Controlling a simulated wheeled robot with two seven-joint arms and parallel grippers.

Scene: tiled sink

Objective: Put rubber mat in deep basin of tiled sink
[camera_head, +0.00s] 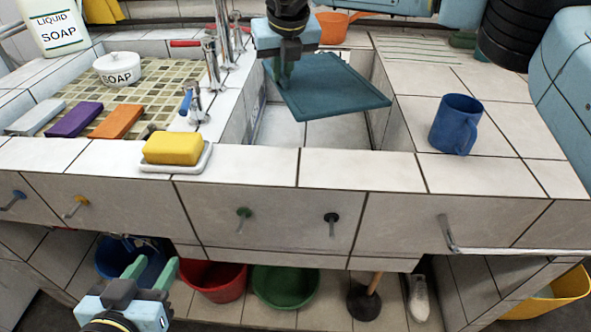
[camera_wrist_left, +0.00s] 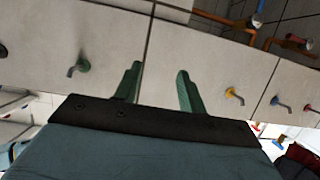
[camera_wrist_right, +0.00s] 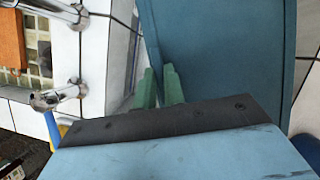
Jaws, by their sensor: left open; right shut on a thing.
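The teal rubber mat (camera_head: 335,88) is held tilted over the deep basin (camera_head: 318,132) in the head view. My right gripper (camera_head: 283,70) is shut on the mat's left edge, and the mat also fills the upper middle of the right wrist view (camera_wrist_right: 220,50). The mat hides much of the basin; part of its pale inside shows in front of and below the mat. My left gripper (camera_head: 153,267) is open and empty, low in front of the sink's tiled face. Its apart fingers (camera_wrist_left: 158,82) show in the left wrist view.
Left of the basin are taps (camera_head: 211,65) and a shallow tiled basin (camera_head: 90,85) with a soap pot (camera_head: 118,70). A yellow sponge (camera_head: 173,147) lies on the front ledge. A blue mug (camera_head: 456,124) stands right of the basin. Coloured bowls (camera_head: 285,288) are underneath.

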